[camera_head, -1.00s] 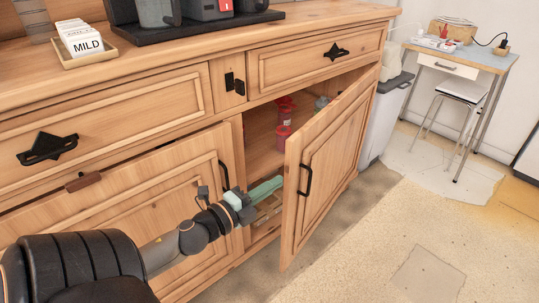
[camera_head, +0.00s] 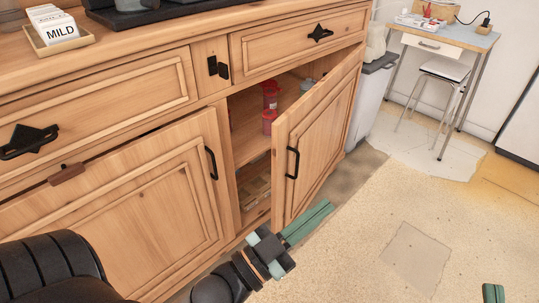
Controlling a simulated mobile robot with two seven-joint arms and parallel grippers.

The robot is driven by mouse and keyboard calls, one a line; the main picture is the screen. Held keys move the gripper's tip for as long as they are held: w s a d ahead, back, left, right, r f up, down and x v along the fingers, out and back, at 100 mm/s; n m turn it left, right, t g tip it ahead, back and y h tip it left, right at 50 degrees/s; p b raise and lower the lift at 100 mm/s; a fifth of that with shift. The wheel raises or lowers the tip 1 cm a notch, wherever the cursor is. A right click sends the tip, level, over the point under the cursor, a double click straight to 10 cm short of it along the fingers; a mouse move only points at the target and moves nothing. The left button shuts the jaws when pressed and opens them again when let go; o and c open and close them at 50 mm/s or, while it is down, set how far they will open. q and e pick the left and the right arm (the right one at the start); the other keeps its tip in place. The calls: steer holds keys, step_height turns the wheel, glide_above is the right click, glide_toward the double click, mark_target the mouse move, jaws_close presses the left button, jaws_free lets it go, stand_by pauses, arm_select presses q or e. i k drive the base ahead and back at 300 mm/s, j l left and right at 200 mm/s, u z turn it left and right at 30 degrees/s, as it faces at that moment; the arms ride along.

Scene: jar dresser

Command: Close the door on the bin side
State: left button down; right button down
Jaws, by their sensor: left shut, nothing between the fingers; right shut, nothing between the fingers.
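The wooden right-hand door (camera_head: 322,140), on the bin side of the dresser, stands open, swung outward, with a black handle (camera_head: 292,163) on its outer face. Red-lidded jars (camera_head: 270,122) show on the shelf inside the opening. My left gripper (camera_head: 308,221) is shut and empty, low in front of the door's bottom free corner. Its teal fingers point up and right, across the floor beside the door's outer face. Whether it touches the door I cannot tell. My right gripper (camera_head: 493,293) shows only as a teal fingertip at the bottom right, away from the door.
The grey bin (camera_head: 370,103) stands past the dresser's right end. The left door (camera_head: 140,205) has a dark gap along its top edge. A small table (camera_head: 440,37) and stool (camera_head: 444,70) stand farther back. The floor right of the open door is clear.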

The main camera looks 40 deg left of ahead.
mark_target(309, 139)
steer(key=u, duration=0.45)
steer(key=i+j+u, duration=0.1)
steer(key=u, duration=0.35)
steer(key=i+u, duration=0.1)
steer(key=u, duration=0.3)
steer(key=i+u, duration=0.1)
steer(key=i, duration=0.2)
